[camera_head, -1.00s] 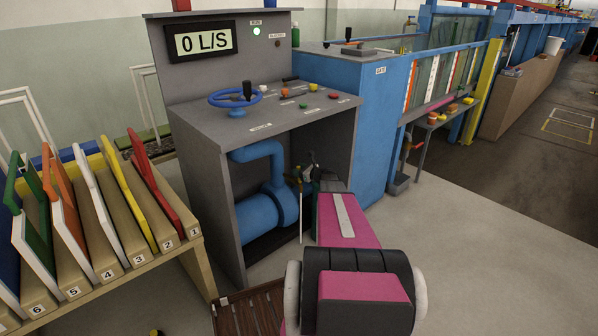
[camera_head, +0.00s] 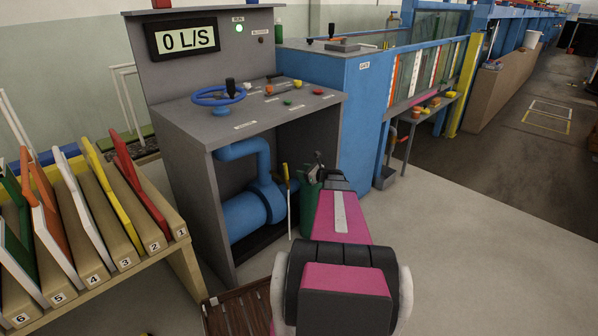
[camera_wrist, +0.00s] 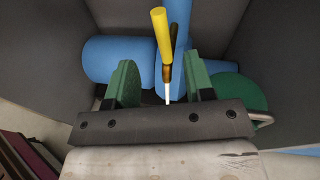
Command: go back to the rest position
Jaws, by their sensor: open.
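My gripper (camera_wrist: 162,85) is open, with its two green fingers apart at the front of the grey palm in the wrist view. A yellow-handled tool (camera_wrist: 160,40) with a pale shaft shows between the fingers, and neither finger touches it; its distance from them is hard to tell. In the head view my pink arm reaches forward to the open bay under the grey console (camera_head: 262,118). The gripper end (camera_head: 316,165) is small and dark there, and its fingers are hard to make out. The yellow tool also shows in the head view (camera_head: 286,175), just left of the gripper.
Blue pipework (camera_head: 245,210) fills the console bay. A green round object (camera_wrist: 232,88) stands right of the fingers. A rack of coloured frames (camera_head: 183,235) is at the left and a brown slatted crate (camera_head: 235,312) at the lower middle. The floor (camera_head: 490,240) at right is clear.

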